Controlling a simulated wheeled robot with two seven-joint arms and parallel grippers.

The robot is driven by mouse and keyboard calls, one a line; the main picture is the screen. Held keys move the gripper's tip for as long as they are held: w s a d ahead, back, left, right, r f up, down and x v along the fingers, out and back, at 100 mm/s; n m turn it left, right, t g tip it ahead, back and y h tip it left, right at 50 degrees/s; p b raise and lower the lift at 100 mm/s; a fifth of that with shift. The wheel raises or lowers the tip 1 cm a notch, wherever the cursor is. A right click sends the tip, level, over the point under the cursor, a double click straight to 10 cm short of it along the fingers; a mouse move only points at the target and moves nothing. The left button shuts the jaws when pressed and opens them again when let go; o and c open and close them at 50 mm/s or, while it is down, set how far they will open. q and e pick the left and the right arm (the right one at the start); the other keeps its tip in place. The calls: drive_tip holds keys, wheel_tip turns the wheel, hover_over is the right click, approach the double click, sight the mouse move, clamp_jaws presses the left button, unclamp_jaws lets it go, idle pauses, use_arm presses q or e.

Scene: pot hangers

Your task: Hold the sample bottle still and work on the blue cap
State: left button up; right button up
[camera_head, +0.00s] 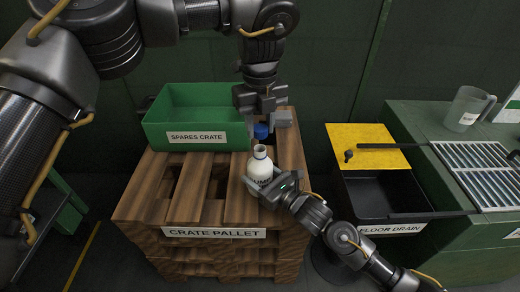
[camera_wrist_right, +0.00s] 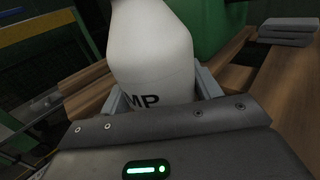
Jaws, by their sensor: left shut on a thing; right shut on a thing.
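The white sample bottle (camera_head: 258,170) stands upright over the front right of the crate pallet, its dark lettering partly hidden. My right gripper (camera_head: 265,190) is shut around its lower body; the wrist view shows the bottle (camera_wrist_right: 155,50) between the two fingers of this gripper (camera_wrist_right: 163,95). The bottle's mouth is uncovered, with a blue ring at the neck. My left gripper (camera_head: 264,117) points down from above and is shut on the blue cap (camera_head: 261,131). The cap is above the mouth, apart from it by a small gap. The cap is out of the wrist view.
The green spares crate (camera_head: 165,110) stands on the back left of the wooden crate pallet (camera_head: 180,212). To the right are a black floor drain basin (camera_head: 375,195) with a yellow panel (camera_head: 365,140), and a green bench with a clear jug (camera_head: 468,108) and a metal grate (camera_head: 475,165).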

drive_tip(key=o, duration=1.5)
drive_tip(key=shift+c, duration=0.2)
drive_tip(key=v, duration=1.2)
